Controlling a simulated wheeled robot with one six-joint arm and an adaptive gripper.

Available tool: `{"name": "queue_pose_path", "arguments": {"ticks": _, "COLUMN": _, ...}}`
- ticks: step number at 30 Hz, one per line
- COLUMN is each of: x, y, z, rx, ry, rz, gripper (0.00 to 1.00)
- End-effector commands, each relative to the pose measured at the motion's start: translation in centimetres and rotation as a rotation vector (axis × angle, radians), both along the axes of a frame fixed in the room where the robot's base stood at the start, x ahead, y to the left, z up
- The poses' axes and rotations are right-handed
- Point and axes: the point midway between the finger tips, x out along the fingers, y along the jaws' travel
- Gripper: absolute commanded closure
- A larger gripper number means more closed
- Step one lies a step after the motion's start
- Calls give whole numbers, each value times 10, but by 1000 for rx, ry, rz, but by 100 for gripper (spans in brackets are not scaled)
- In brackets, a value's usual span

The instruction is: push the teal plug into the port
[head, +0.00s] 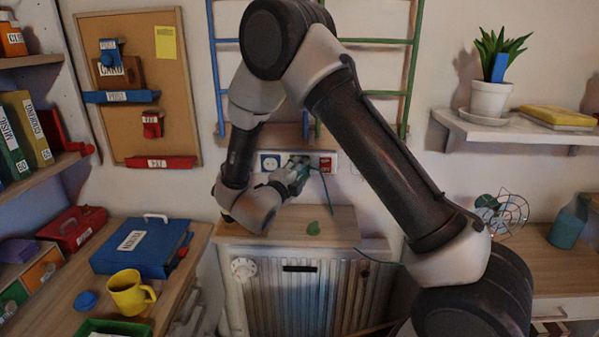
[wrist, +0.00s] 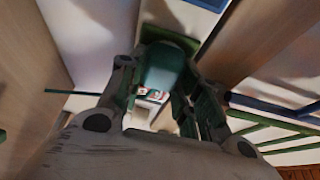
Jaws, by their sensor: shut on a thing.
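My gripper (head: 291,177) is shut on the teal plug (head: 301,168), close in front of the white wall panel above the radiator. In the wrist view the teal plug (wrist: 168,70) sits between the two fingers of my gripper (wrist: 163,88). The panel holds a blue-marked port (head: 270,162) on the left and a red-marked one (head: 325,164) on the right. My gripper and the plug cover the panel's middle. I cannot tell whether the plug touches the panel. A thin dark cable (head: 326,192) hangs at the plug's right.
A blue and green ladder-like rack (head: 408,80) is on the wall above. A desk with a blue box (head: 140,253) and yellow mug (head: 130,292) is at left.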

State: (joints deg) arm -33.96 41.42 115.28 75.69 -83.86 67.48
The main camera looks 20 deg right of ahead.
Motion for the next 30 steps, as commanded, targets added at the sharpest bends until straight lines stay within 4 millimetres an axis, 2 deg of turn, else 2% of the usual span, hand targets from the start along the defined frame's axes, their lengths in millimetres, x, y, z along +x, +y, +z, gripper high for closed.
{"name": "queue_pose_path", "arguments": {"ticks": 1, "x": 0, "y": 0, "z": 0, "rx": 0, "ry": 0, "rz": 0, "gripper": 61}}
{"name": "queue_pose_path", "arguments": {"ticks": 4, "x": 0, "y": 0, "z": 0, "rx": 0, "ry": 0, "rz": 0, "gripper": 43}}
{"name": "queue_pose_path", "arguments": {"ticks": 5, "x": 0, "y": 0, "z": 0, "rx": 0, "ry": 0, "rz": 0, "gripper": 42}}
{"name": "queue_pose_path", "arguments": {"ticks": 17, "x": -5, "y": 5, "z": 0, "rx": 1, "ry": 1, "rz": 1, "gripper": 42}}
{"name": "queue_pose_path", "arguments": {"ticks": 20, "x": -16, "y": 15, "z": 0, "rx": -1, "ry": 1, "rz": 3, "gripper": 42}}
{"name": "queue_pose_path", "arguments": {"ticks": 30, "x": -70, "y": 61, "z": 0, "rx": 0, "ry": 0, "rz": 4, "gripper": 42}}
